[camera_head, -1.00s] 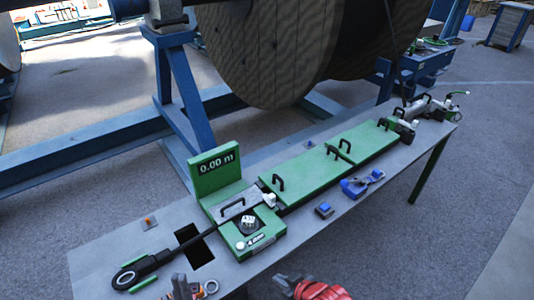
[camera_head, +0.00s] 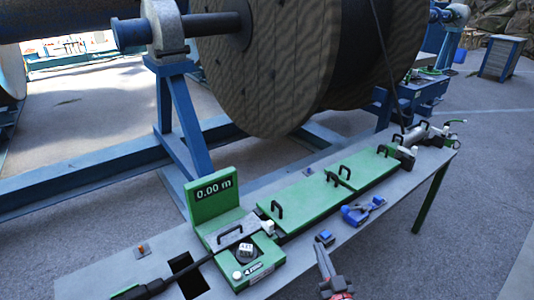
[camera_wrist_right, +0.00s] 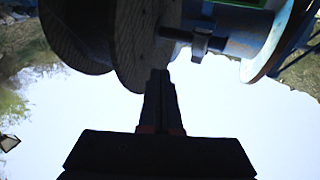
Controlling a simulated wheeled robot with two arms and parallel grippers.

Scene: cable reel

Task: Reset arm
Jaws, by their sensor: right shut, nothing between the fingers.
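My right gripper (camera_head: 322,245) comes in from the bottom of the head view, at the near edge of the grey bench (camera_head: 225,284). Its fingers are together and empty. In the right wrist view the shut fingers (camera_wrist_right: 160,75) show dark against a bright background, with the big reel (camera_wrist_right: 85,30) beyond. The green measuring device (camera_head: 214,200) reads 0.00 m and stands on the bench left of the gripper. A black cable (camera_head: 160,285) runs from it toward the lower left. My left gripper is out of view.
A large wooden cable reel (camera_head: 265,70) hangs on a blue stand (camera_head: 185,105) behind the bench. Green covers with black handles (camera_head: 306,194) run along the bench.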

